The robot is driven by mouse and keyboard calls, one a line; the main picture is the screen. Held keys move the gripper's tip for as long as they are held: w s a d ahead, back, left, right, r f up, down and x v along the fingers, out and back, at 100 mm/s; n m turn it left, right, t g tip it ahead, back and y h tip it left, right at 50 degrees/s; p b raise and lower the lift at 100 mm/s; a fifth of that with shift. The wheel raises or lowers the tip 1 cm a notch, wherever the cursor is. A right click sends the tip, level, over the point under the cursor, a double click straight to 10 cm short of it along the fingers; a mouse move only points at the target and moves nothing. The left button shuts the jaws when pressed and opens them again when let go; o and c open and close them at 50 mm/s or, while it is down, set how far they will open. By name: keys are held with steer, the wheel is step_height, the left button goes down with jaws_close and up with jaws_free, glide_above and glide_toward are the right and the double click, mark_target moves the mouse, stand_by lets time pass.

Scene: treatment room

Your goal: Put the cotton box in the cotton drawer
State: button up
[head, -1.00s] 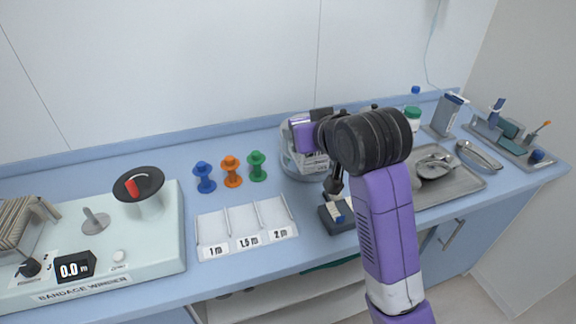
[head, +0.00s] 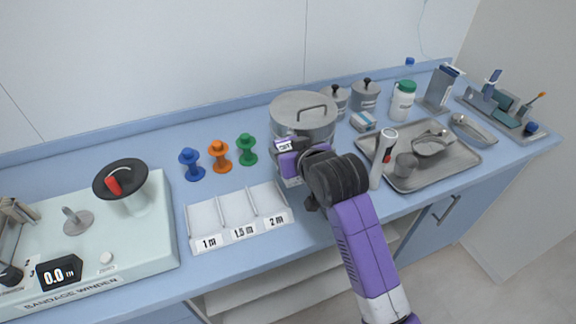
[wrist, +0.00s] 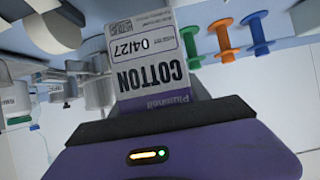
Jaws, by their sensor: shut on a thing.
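The cotton box (wrist: 150,48) is a white, grey and purple carton printed COTTON and 04/27. It fills the space in front of my gripper in the wrist view, its lettering upside down. My gripper (head: 290,162) is shut on it and holds it in front of the large steel drum, right of the white sorting tray. In the head view the box is mostly hidden behind my gripper. No drawer marked for cotton can be made out; white shelf-like panels (head: 262,292) show below the counter's front edge.
The white sorting tray (head: 216,208) and the blue (head: 191,165), orange (head: 219,157) and green (head: 246,150) spools are left of my gripper. The steel drum (head: 302,112) is behind it. A white handheld device (head: 380,160) and steel tray (head: 455,172) are right. A cabinet handle (head: 446,209) is below.

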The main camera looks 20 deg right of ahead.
steer(key=shift+f, duration=2.9)
steer(key=shift+f, duration=0.15)
steer(key=o, duration=1.4)
steer(key=v, duration=1.2)
